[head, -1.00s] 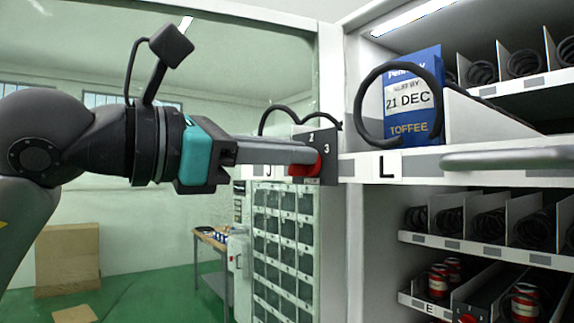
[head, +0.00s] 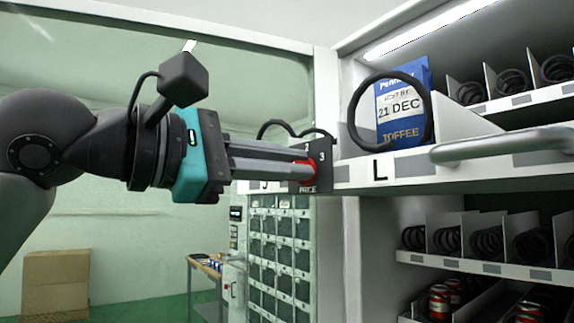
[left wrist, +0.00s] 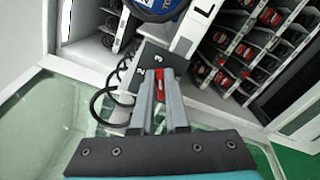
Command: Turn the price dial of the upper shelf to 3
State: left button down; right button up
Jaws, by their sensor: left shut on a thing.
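The price dial (head: 309,172) is a red knob on a dark plate (head: 322,183) at the left end of the upper shelf front. The plate shows the numbers 2 and 3 and the word PRICE. My left gripper (head: 304,160) is shut on the red dial, its fingers reaching in from the left. In the left wrist view the red dial (left wrist: 160,91) shows between the two fingers, and the plate (left wrist: 150,60) lies just beyond. The fingers hide much of the dial, so its pointed setting cannot be read. My right gripper is not in view.
A blue toffee packet (head: 402,105) stands behind a black coil (head: 358,110) on the upper shelf, right of the dial. A grey handle bar (head: 500,146) sticks out in front of the shelf. Lower shelves hold red cans (head: 440,300). The room left of the machine is open.

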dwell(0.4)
pick_arm(q)
jog(key=c, duration=0.9)
grip_release()
jog(key=b+v, duration=0.2)
jog(key=v, duration=1.3)
jog(key=shift+s+a, duration=0.1)
jog(key=shift+a, duration=0.05)
